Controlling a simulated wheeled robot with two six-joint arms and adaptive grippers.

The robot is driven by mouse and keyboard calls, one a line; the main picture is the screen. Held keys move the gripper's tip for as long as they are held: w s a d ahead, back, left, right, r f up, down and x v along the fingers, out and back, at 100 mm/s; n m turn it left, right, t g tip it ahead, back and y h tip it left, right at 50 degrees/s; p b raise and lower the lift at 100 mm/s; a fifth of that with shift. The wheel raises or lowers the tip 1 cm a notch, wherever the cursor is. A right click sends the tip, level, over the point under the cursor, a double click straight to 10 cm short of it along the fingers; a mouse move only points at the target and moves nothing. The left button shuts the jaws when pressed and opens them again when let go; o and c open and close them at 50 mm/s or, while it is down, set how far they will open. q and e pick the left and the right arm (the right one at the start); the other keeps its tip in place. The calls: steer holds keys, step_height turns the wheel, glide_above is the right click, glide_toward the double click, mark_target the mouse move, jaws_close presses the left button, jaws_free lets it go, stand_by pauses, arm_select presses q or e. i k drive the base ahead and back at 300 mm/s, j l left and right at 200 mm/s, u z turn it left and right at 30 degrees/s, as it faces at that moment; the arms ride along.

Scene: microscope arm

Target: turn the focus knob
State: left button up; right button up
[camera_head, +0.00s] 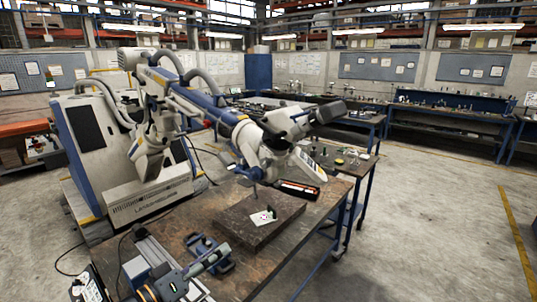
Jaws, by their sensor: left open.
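A large white and blue microscope arm (205,100) reaches from its cabinet over the workbench. Its head (285,145) hangs above the bench, with dark eyepieces (330,110) pointing right. The focus knob cannot be told apart from the other small parts on the head at this size. My left gripper (222,254) is low at the bottom left, over the near part of the bench. It is open, well below and left of the microscope head and apart from it. My right gripper is not in view.
The brown workbench (310,218) holds a raised dark slab (243,222) with a white card (263,217) on it. A black tray (299,189) lies behind the slab. A white and blue cabinet (85,125) stands at left. The concrete floor at right is clear.

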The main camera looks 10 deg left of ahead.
mark_target(264, 163)
steer(key=i, duration=1.4)
